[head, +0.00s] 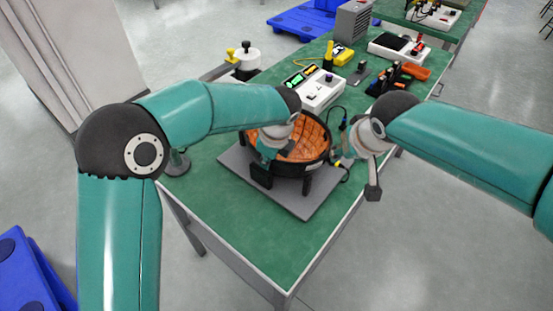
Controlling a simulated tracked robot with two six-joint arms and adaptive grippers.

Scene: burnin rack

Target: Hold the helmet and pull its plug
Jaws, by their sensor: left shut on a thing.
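The helmet (309,139) lies upturned like a bowl, with its orange inside showing and a dark rim, on a grey plate (295,207) on the green bench. My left gripper (262,176) is shut on the helmet's near-left rim. My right gripper (358,178) is just right of the helmet. One dark finger points down beyond the plate, and the rest is partly hidden by its own wrist. A dark cable (329,117) runs by the helmet's right side. A small yellow-and-black piece, perhaps the plug (342,171), shows beside the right gripper, and I cannot tell whether it is held.
A white tester box with green displays (316,92) stands behind the helmet. Black and orange tools (402,77), a yellow meter (340,54) and a white device (398,47) lie farther back. The bench's near end is clear.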

